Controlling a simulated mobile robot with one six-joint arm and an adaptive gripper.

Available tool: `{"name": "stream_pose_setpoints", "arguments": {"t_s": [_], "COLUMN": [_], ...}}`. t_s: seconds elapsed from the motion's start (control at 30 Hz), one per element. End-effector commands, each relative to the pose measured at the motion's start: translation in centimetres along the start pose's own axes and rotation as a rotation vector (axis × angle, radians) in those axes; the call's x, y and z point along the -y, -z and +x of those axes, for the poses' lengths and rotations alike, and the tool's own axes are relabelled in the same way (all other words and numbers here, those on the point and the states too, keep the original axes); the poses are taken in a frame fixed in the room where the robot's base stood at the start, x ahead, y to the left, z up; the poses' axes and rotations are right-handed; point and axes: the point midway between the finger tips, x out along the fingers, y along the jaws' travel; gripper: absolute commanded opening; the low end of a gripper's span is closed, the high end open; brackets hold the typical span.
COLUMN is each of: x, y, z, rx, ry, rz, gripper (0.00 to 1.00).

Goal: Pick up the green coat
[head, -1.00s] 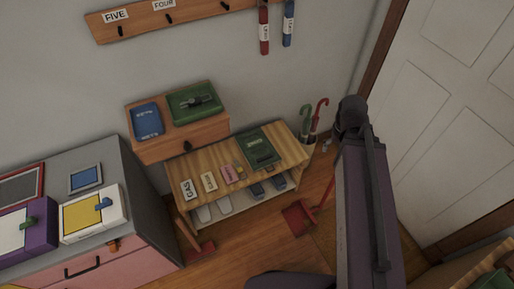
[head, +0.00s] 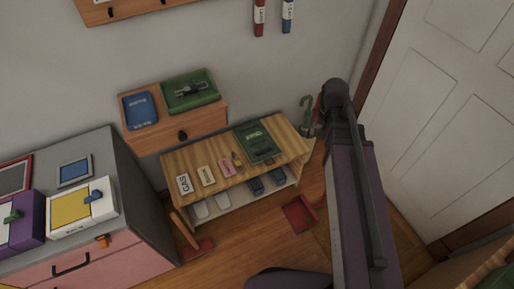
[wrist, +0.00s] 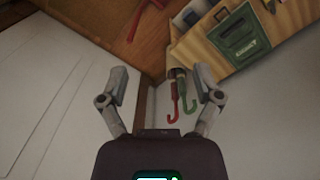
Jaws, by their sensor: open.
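I cannot make out a green coat in either view. A green patch (head: 498,281) at the bottom right corner of the head view is cut off, and I cannot tell what it is. My gripper (wrist: 160,98) is open and empty in the wrist view, its two fingers spread wide. Beyond the fingers are a red umbrella (wrist: 173,108) and a green umbrella (wrist: 187,98). In the head view my arm covers the right middle, and I cannot make out the gripper there.
A drawer unit (head: 180,134) carries a green tray (head: 190,92). A grey and pink cabinet (head: 125,160) stands left. A white door (head: 450,120) is right. Hooks (head: 112,12) are at the top.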

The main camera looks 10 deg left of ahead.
Motion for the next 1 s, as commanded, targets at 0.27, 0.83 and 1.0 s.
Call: {"name": "stream_pose_setpoints", "arguments": {"t_s": [0.27,0.83,1.0], "x": [5.0,16.2,19.9], "y": [4.2,10.6,12.1], "z": [6.0,16.2,19.2], "rx": [0.008,0.018,0.018], "ry": [-0.007,-0.029,-0.036], "rz": [0.161,0.5,0.6], "gripper": [0.83,0.83,0.83]}}
